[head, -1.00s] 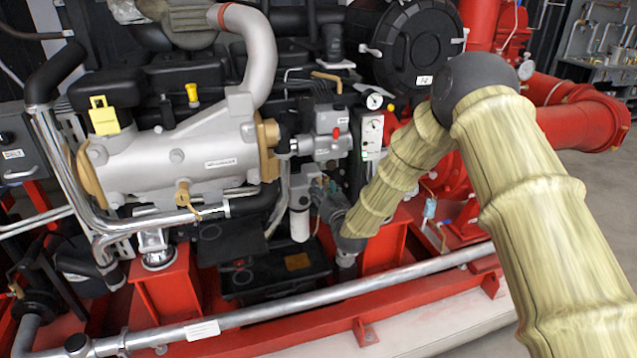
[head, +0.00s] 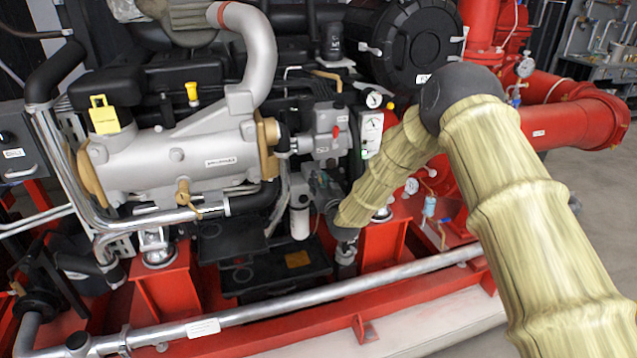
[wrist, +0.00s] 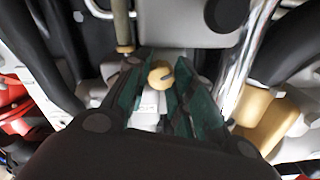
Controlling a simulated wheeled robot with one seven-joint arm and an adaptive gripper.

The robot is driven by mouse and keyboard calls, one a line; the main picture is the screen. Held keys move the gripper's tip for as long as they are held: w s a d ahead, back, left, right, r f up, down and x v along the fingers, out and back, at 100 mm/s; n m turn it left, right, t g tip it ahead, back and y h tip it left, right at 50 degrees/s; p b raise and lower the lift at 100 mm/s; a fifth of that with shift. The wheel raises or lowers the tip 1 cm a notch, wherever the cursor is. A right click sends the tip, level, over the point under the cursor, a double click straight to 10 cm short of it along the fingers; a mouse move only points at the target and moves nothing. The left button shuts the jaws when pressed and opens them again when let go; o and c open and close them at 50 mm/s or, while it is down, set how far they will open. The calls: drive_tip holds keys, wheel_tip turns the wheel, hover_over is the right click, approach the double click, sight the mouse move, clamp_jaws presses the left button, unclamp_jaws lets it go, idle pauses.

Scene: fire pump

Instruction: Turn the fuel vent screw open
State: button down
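In the wrist view a small round brass-coloured screw head (wrist: 161,74) with a dark slot or notch shows just beyond my fingertips; I take it as the fuel vent screw. A pale part with a small label lies below it. My gripper (wrist: 163,82) has its dark green finger pads spread left and right of the screw, with visible gaps. Whether the tips reach around the screw or stop short of it is unclear. In the head view my forearm reaches down to the engine's filter area, and its wrist covers the fingers and the screw there.
A white cylindrical filter (head: 300,222) stands just left of my wrist. A grey box (head: 333,133) and a gauge panel (head: 371,134) sit above it. A chrome pipe (head: 300,308) runs along the front. In the wrist view a bright tube (wrist: 245,60) passes close on the right.

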drive_tip(key=shift+f+n+b, duration=0.1)
drive_tip(key=shift+n+b, duration=0.3)
drive_tip(key=shift+b, duration=0.1)
drive_tip(key=c, duration=1.2)
unclamp_jaws()
drive_tip(key=v, duration=1.2)
